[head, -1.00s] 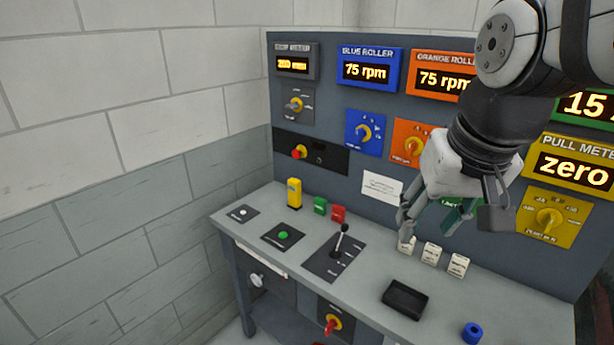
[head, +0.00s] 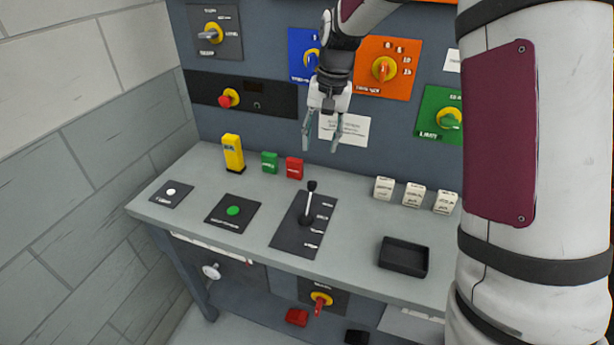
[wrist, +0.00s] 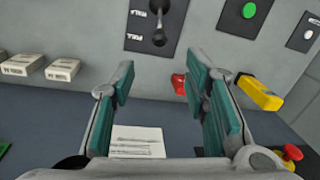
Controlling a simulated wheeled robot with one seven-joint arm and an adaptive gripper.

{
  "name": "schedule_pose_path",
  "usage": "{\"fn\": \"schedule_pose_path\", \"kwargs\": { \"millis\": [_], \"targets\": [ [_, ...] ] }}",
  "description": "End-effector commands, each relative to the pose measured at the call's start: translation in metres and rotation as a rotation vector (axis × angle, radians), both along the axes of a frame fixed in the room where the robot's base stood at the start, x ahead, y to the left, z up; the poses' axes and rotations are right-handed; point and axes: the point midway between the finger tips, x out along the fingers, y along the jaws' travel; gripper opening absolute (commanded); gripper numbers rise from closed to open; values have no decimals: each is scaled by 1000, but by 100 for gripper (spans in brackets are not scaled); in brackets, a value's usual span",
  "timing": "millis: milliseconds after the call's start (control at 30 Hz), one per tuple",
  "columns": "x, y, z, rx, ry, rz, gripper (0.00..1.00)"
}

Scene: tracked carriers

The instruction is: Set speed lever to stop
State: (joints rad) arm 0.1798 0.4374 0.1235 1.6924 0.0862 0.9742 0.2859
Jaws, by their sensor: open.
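The speed lever (head: 309,203) is a black-knobbed metal stick on a dark plate (head: 290,239) with several white position labels along its right side. In the wrist view the lever's knob (wrist: 159,38) shows at the top centre, beyond the fingers. My gripper (head: 321,147) is open and empty, pointing down above and behind the lever, near the panel. It touches nothing that I can see. In the wrist view my gripper (wrist: 165,88) shows its two teal-padded fingers spread apart.
Red (head: 294,168) and green (head: 269,162) blocks and a yellow block (head: 233,153) stand left of the lever at the back. White blocks (head: 414,195) and a black tray (head: 404,257) are to the right. A green button (head: 233,211) is at left.

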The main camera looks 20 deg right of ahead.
Motion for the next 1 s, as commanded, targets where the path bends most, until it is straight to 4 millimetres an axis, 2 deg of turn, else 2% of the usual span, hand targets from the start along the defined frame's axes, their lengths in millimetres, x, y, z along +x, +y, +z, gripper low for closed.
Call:
{"fn": "schedule_pose_path", "kwargs": {
  "millis": [167,600,800,1000],
  "targets": [
    [-1,3,-24,0,5,1,42],
    [3,13,-105,-1,3,2,42],
    [5,16,-126,-1,1,2,42],
    [6,16,-132,0,0,2,42]
  ]
}}
